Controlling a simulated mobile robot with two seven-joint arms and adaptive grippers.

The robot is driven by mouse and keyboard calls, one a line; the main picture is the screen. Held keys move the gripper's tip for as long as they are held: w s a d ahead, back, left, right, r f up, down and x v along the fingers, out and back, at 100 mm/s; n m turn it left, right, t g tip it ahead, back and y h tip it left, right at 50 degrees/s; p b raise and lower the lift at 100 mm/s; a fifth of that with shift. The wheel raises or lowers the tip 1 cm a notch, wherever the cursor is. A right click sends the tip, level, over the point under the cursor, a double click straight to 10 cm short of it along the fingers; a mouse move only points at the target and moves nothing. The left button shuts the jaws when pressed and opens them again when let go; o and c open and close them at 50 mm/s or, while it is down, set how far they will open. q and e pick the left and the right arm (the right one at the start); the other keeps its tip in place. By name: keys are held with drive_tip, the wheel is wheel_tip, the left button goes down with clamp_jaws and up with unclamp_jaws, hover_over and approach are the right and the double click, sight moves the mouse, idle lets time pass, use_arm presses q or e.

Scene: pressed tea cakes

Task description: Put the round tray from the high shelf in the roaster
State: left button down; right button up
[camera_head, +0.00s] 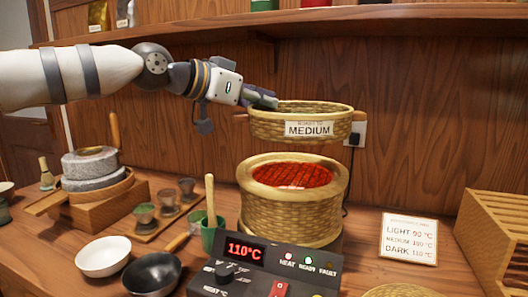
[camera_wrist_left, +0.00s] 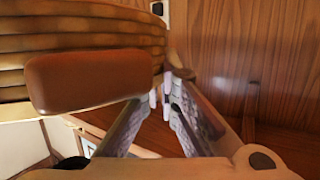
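The round tray (camera_head: 270,128) is a woven basket with wooden side handles and a "MEDIUM" label. It hangs roughly level in the air above the roaster (camera_head: 270,215), apart from it; no other support shows. My left gripper (camera_head: 266,100) meets the tray's back left rim. In the left wrist view, its fingertips (camera_wrist_left: 160,92) are drawn together at the edge of the tray (camera_wrist_left: 80,30), beside the brown wooden handle (camera_wrist_left: 90,80). The exact contact is partly hidden. The roaster is a round woven drum with a glowing red top. My right gripper is out of view.
A control panel (camera_head: 262,270) reading 110°C stands before the roaster. A roast-level card (camera_head: 409,238) and slatted wooden rack (camera_head: 500,235) are at right. A stone mill (camera_head: 90,165), cups and bowls (camera_head: 103,256) fill the left. The high shelf (camera_head: 400,12) runs above.

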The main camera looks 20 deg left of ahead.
use_arm(q)
drive_tip(key=w+f, duration=0.1)
drive_tip(key=f, duration=0.1)
drive_tip(key=w+a+f, duration=0.1)
drive_tip(key=f, duration=0.1)
drive_tip(key=w+f, duration=0.1)
drive_tip(key=f, duration=0.1)
drive_tip(key=shift+w+a+b, duration=0.15)
drive_tip(key=shift+w+b, duration=0.15)
drive_tip(key=shift+b, duration=0.05)
drive_tip(key=shift+w+a+f, duration=0.25)
drive_tip(key=shift+w+f, duration=0.05)
drive_tip(key=shift+w, duration=0.1)
drive_tip(key=f, duration=0.3)
drive_tip(key=shift+w+a+f, duration=0.1)
drive_tip(key=shift+w+a, duration=0.05)
drive_tip(key=shift+w, duration=0.05)
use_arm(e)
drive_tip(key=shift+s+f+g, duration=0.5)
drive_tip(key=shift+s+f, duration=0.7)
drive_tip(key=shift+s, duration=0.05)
use_arm(q)
drive_tip(key=shift+s, duration=0.1)
drive_tip(key=c, duration=2.2)
unclamp_jaws()
drive_tip(key=shift+f, duration=0.15)
drive_tip(key=shift+c, duration=0.2)
drive_tip(key=o, duration=0.4)
drive_tip(key=shift+o, duration=0.2)
